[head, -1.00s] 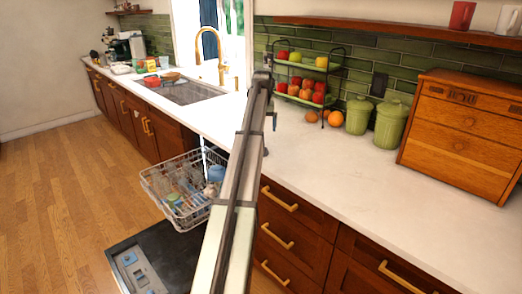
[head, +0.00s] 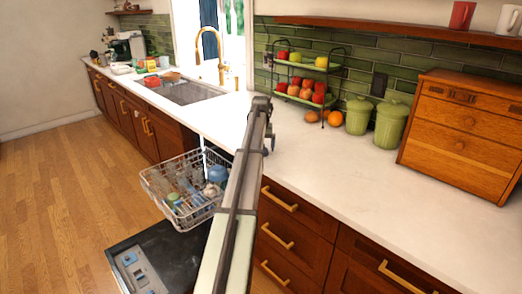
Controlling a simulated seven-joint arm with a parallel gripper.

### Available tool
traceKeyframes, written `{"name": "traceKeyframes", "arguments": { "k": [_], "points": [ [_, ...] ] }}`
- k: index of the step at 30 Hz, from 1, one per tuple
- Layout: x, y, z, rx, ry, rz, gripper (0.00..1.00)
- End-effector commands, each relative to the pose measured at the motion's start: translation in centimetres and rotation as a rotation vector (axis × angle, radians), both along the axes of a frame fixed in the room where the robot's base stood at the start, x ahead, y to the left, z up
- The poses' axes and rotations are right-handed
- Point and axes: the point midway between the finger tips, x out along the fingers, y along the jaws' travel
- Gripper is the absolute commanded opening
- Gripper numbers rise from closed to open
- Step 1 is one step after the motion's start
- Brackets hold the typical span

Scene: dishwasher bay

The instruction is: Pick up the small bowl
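The dishwasher's upper rack (head: 152,187) is pulled out and holds several glasses and dishes. A rounded blue-grey piece (head: 217,174) at the rack's right side looks like a small bowl, but it is too small in view to be sure. My arm crosses in front of the rack's right edge and may hide part of it. My gripper (head: 269,143) is at the far end of the arm, over the front of the counter, up and to the right of the rack. It is apart from the rack. Its fingers are too small and partly hidden to read.
The dishwasher door (head: 165,262) is open and lies low in front. The white counter (head: 330,180) is clear in the middle. A two-tier fruit stand (head: 306,82), green canisters (head: 391,122) and a wooden box (head: 465,135) stand at its back. The sink (head: 190,93) is farther left.

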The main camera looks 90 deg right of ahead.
Motion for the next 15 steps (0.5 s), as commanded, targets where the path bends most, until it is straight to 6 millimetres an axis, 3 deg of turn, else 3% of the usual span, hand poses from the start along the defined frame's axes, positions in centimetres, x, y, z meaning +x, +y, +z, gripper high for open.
{"name": "traceKeyframes", "arguments": {
  "k": [4,15],
  "points": [
    [0.00,0.00,0.05,0.000,0.000,0.000,0.96],
    [0.01,0.00,0.08,0.000,0.000,0.000,0.60]
  ]
}}
